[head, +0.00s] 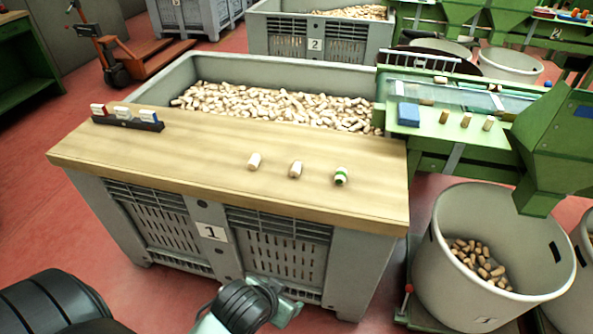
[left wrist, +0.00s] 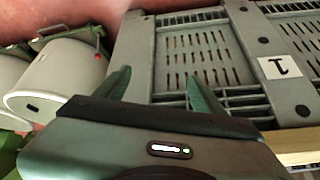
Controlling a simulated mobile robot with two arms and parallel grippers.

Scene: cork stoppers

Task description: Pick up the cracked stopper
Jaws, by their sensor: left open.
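Three cork stoppers stand on the wooden board in the head view: a plain left one (head: 254,161), a plain middle one (head: 295,169) and a right one with a green band (head: 341,175). At this size I cannot tell which one is cracked. My left gripper (head: 287,309) is low at the bottom of the head view, in front of the crate and below the board, away from the stoppers. In the left wrist view its two fingers (left wrist: 158,80) are apart with nothing between them. No stopper shows there. My right gripper is not in view.
The wooden board (head: 200,150) lies across the front of a grey crate (head: 300,72) full of corks. A dark rack (head: 128,122) with small blocks sits at its left end. A large bin (head: 447,220) and green machinery (head: 550,135) stand to the right.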

